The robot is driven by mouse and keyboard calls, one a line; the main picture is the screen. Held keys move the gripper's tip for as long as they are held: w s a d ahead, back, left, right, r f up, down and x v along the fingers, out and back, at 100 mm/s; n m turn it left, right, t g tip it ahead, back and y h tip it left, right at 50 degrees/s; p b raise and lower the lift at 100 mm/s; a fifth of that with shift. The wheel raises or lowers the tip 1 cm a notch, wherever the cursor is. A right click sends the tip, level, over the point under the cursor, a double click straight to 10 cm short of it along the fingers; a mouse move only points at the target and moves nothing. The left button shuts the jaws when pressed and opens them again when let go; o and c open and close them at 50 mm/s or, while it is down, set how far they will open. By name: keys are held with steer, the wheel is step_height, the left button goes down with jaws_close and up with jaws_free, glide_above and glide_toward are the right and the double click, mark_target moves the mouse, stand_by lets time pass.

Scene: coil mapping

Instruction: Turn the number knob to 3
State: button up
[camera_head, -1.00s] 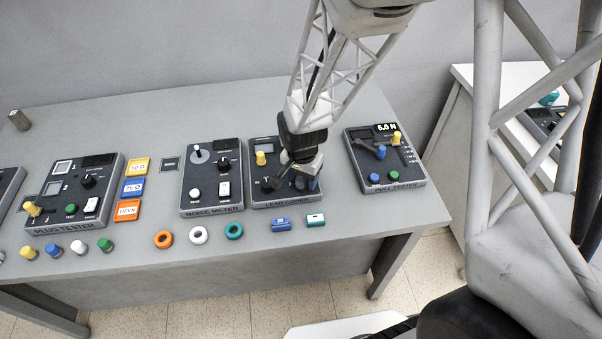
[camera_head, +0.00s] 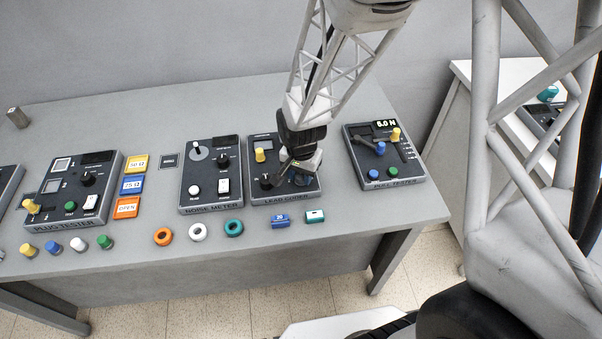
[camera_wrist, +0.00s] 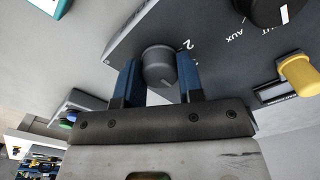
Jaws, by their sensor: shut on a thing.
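The number knob (camera_wrist: 158,66) is a dark grey round knob on the LEAD CODER panel (camera_head: 262,196). It shows in the wrist view between my two blue fingers. My gripper (camera_wrist: 157,78) is shut on it from both sides, and a printed 2 is visible beside the knob. Other numbers and the knob's pointer cannot be made out. In the head view my gripper (camera_head: 301,178) is over the right part of the panel and largely hides the knob.
On the same panel are a yellow knob (camera_head: 260,155) and another dark knob (camera_head: 265,181), left of my gripper. The NOISE METER (camera_head: 211,207) stands close left, the PULL TESTER (camera_head: 398,183) close right. A blue block (camera_head: 280,221) and a teal block (camera_head: 315,216) lie in front.

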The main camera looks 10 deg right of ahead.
mark_target(301, 175)
steer(key=n, duration=0.3)
steer(key=shift+n, duration=2.2)
steer(key=o, duration=0.9)
steer(key=shift+r, duration=0.15)
steer(key=shift+r, duration=3.75)
